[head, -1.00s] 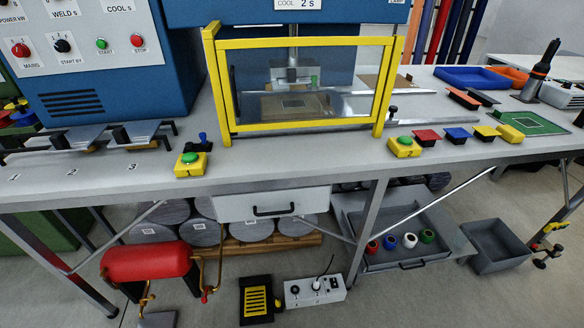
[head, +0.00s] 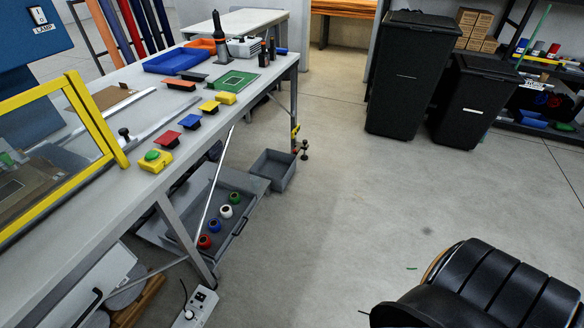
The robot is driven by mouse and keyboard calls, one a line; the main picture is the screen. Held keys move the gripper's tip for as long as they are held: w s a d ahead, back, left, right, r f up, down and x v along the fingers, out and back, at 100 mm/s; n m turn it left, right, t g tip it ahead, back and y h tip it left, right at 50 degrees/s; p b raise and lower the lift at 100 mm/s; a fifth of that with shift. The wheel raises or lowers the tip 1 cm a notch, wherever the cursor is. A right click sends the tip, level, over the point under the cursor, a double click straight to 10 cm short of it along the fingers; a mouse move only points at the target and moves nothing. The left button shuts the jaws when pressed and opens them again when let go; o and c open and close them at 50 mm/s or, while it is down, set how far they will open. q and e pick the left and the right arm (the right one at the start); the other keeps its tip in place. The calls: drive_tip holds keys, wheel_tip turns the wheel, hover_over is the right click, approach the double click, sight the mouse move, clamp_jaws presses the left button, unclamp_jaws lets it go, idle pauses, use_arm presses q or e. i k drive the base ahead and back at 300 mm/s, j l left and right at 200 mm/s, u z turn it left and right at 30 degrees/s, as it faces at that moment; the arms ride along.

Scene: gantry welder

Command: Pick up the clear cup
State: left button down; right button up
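I cannot make out a clear cup anywhere in the head view. The grey workbench (head: 120,167) runs along the left side, and no cup shows on its visible top. Neither of my grippers is in view.
A yellow-framed guard (head: 108,138) stands on the bench; blue (head: 171,63) and orange trays sit farther back. A grey drawer (head: 243,214) below holds several small coloured pots, beside a grey bin (head: 262,173). Black bins (head: 410,70) stand at back. A black ribbed, chair-like object (head: 492,287) fills the lower right. Middle floor is clear.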

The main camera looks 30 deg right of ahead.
sight(254, 179)
drive_tip(key=z, duration=0.7)
drive_tip(key=u, duration=0.55)
drive_tip(key=i+l+u, duration=0.2)
drive_tip(key=l+u, duration=0.25)
drive_tip(key=i+l+u, duration=0.15)
drive_tip(key=l+u, duration=0.25)
drive_tip(key=i+l+u, duration=0.1)
drive_tip(key=l+u, duration=0.2)
drive_tip(key=u, duration=0.15)
drive_tip(key=l+u, duration=0.15)
drive_tip(key=l, duration=0.9)
drive_tip(key=l+u, duration=0.1)
drive_tip(key=l, duration=0.95)
drive_tip(key=l+u, duration=0.15)
drive_tip(key=l, duration=0.9)
drive_tip(key=k+l+u, duration=0.15)
drive_tip(key=l, duration=0.85)
drive_tip(key=i+l, duration=0.05)
